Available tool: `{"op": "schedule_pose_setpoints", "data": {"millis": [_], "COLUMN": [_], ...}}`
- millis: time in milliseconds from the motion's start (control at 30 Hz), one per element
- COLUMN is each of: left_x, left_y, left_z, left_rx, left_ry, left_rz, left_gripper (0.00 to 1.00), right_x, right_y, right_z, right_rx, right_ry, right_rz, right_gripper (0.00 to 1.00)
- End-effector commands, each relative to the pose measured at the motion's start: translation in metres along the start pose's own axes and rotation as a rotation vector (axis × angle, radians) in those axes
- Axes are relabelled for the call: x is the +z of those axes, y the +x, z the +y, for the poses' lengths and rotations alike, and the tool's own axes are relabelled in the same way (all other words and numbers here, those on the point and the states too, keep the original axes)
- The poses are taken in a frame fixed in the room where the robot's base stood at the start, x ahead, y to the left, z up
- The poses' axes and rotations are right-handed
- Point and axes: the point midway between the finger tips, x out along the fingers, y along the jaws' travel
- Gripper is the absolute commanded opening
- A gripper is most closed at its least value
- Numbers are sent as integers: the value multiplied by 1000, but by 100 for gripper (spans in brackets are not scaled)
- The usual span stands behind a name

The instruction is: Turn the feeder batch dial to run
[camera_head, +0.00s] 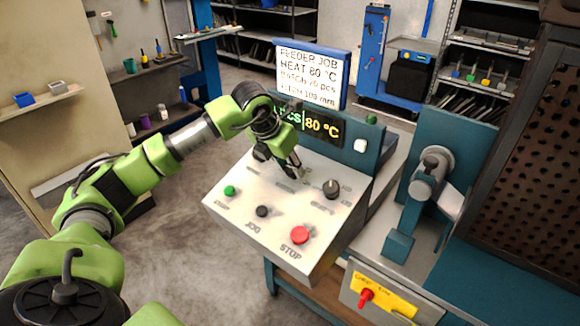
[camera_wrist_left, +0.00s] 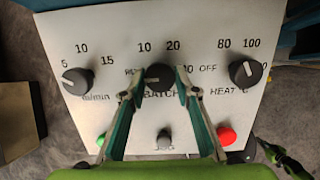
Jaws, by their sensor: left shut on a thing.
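The batch dial (camera_wrist_left: 158,75) is a black knob in the upper middle of the white control panel (camera_wrist_left: 205,115) in the left wrist view. Marks 10 and 20 show above it; the label at its left is partly hidden by a finger. A pale mark shows toward its left side, but its exact setting is unclear. My left gripper (camera_wrist_left: 159,90) is shut on the batch dial, one finger on each side. In the head view my left gripper (camera_head: 291,170) reaches down onto the panel (camera_head: 232,207) and mostly hides the dial.
The speed dial (camera_wrist_left: 76,81) and heat dial (camera_wrist_left: 246,72) flank the batch dial. A green button (camera_head: 230,190), black jog knob (camera_head: 262,211) and red stop button (camera_head: 299,235) line the panel's front. A sign (camera_head: 309,74) and display (camera_head: 322,125) stand behind.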

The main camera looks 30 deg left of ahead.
Motion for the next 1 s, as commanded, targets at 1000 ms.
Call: {"op": "schedule_pose_setpoints", "data": {"millis": [1000], "left_x": [2], "left_y": [-64], "left_z": [1], "left_rx": [3], "left_ry": [0], "left_rz": [-6], "left_gripper": [45], "right_x": [0], "right_y": [0], "right_z": [1], "right_rx": [1], "right_ry": [0], "right_rz": [0], "right_gripper": [0]}}
